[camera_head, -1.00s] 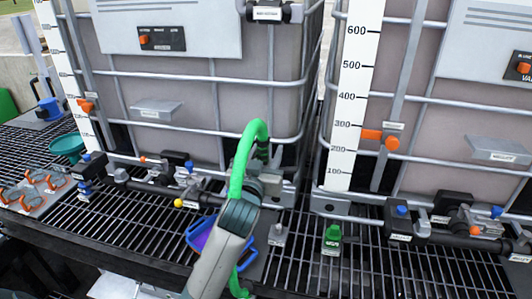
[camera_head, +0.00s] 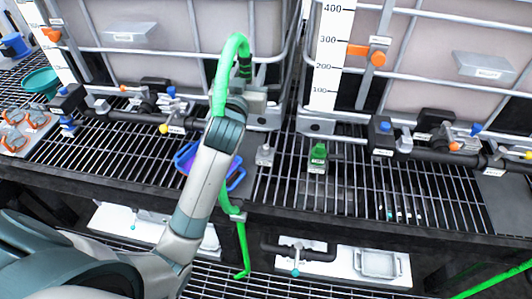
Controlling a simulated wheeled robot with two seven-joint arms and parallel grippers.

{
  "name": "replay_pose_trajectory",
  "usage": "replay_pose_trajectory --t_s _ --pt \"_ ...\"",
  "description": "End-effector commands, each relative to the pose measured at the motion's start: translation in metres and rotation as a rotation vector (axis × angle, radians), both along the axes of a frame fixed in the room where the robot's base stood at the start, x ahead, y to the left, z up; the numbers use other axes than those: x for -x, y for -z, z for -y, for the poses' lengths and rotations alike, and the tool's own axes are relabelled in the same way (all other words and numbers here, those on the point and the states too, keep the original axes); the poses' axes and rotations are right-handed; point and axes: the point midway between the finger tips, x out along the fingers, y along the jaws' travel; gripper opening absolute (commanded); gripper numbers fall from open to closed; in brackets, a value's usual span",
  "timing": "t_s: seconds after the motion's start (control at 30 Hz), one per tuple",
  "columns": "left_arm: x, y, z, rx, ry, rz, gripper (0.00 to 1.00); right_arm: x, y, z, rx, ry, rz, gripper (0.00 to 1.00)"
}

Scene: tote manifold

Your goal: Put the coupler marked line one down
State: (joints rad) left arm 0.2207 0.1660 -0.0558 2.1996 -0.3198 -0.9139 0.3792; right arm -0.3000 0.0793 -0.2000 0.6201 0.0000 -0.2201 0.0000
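A green hose (camera_head: 224,75) arches up in front of the left tote's lower right corner. Its far end goes down into a dark ribbed fitting (camera_head: 246,73), which may be the coupler; I cannot read a line one mark on it. My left arm reaches up from the lower left, and its wrist ends beside the hose and below this fitting. The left gripper's fingers are hidden behind the wrist, so I cannot tell what they hold. The hose shows again below the wrist and hangs past the bench's front edge. My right gripper is not in view.
A green block (camera_head: 318,158) with a label and a small grey block (camera_head: 265,154) stand on the grated bench (camera_head: 345,190). A blue-handled purple item (camera_head: 185,158) lies left of the wrist. Valve pipes (camera_head: 440,154) line the totes' feet. Bare grating lies front right.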

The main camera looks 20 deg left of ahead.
Motion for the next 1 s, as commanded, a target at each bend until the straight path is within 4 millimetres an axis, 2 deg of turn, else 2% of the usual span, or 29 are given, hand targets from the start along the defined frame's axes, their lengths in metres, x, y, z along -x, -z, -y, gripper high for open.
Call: replay_pose_trajectory --t_s 0.4,0.57,0.77,1.0 --pt "0.000 0.000 0.001 0.000 0.001 0.002 0.10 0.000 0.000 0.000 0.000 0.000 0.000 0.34" --pt "0.006 0.009 0.008 -0.004 0.016 0.000 0.10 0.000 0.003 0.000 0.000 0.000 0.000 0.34" --pt "0.030 0.036 0.036 -0.012 0.071 -0.004 0.10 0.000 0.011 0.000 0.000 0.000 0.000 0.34" --pt "0.077 0.075 0.081 -0.013 0.164 -0.006 0.10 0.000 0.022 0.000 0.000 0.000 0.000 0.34"
